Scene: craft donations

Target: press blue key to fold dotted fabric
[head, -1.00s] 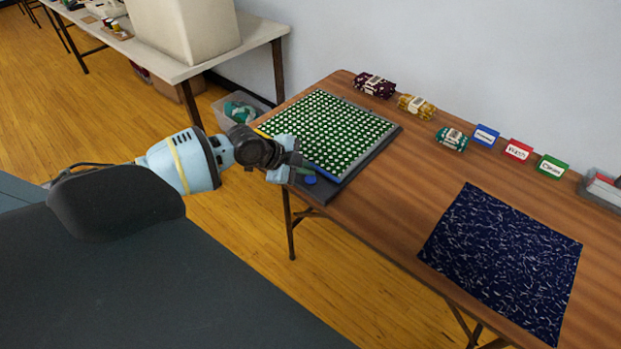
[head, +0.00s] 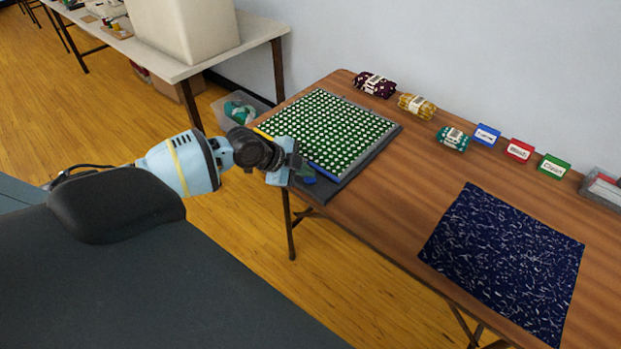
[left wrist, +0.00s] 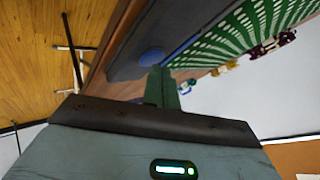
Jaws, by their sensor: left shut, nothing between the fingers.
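The green fabric with white dots (head: 328,130) lies flat on a dark folding board (head: 380,148) at the table's left end. My right gripper is not in view.
A navy patterned fabric (head: 505,265) lies flat at the table's right. Several fabric rolls, including a maroon one (head: 374,85), and blue, red and green signs (head: 519,150) line the back edge. A grey tray (head: 600,190) stands at far right. The table's middle is clear.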

